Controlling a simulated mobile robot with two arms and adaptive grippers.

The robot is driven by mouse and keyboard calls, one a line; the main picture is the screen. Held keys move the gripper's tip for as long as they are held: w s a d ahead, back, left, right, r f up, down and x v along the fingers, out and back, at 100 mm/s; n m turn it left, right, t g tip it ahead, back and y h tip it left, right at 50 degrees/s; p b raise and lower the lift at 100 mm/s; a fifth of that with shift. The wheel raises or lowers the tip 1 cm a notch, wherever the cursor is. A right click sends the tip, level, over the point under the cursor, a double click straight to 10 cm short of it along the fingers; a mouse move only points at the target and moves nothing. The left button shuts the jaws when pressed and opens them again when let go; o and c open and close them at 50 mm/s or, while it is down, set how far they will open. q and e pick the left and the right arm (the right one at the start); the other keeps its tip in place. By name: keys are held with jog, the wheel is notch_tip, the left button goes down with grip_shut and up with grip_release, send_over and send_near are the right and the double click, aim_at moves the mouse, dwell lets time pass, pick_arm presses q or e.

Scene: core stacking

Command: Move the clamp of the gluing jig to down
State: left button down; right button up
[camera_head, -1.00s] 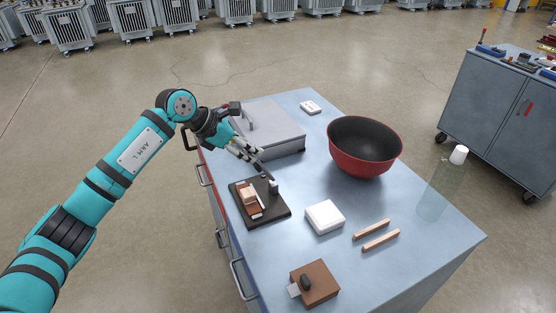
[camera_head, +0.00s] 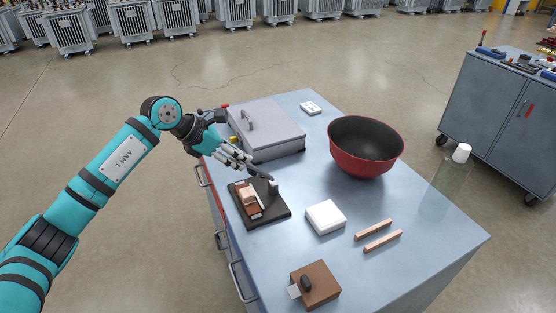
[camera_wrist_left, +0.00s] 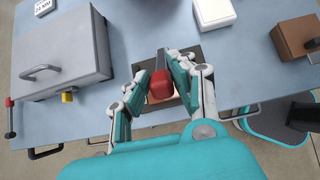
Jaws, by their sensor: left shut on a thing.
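The gluing jig (camera_head: 280,212) is a dark base plate on the near left part of the table, with brown and pale wooden pieces (camera_head: 249,202) on it. Its clamp has a grey post (camera_head: 273,186) and a dark lever (camera_head: 262,173) that slopes up to the left from the post. My left gripper (camera_head: 246,164) is shut on the outer end of the clamp lever, above the jig. In the left wrist view a red grip (camera_wrist_left: 160,86) sits between the fingertips, and the fingers and hand hide much of the jig. My right gripper is out of view.
A grey lidded box (camera_head: 268,135) stands just behind the jig. A red bowl (camera_head: 364,160), a white block (camera_head: 325,217), two wooden sticks (camera_head: 382,240) and a brown block (camera_head: 316,284) occupy the table. A clear bottle (camera_head: 452,181) stands at the right.

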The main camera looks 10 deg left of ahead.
pick_arm(q)
jog(key=shift+s+a+f+b, duration=0.35)
jog(key=shift+a+f, duration=0.2)
jog(key=shift+a, duration=0.1)
jog(key=shift+f, duration=0.1)
jog(key=shift+s+a+f+b, duration=0.4)
jog(key=shift+a+f+b, duration=0.2)
jog(key=shift+f+b, duration=0.2)
jog(key=shift+s+a+f+b, duration=0.4)
jog(key=shift+a+f+b, duration=0.2)
jog(key=shift+f+b, duration=0.2)
jog(key=shift+s+a+f+b, duration=0.15)
jog(key=shift+a+f+b, duration=0.05)
jog(key=shift+f+b, duration=0.45)
jog(key=shift+s+a+f+b, duration=0.25)
jog(key=shift+f+b, duration=0.3)
jog(key=shift+f, duration=0.15)
jog(key=shift+s+a+f+b, duration=0.1)
jog(key=shift+a+f+b, duration=0.1)
jog(key=shift+f+b, duration=0.45)
jog(key=shift+f, duration=0.1)
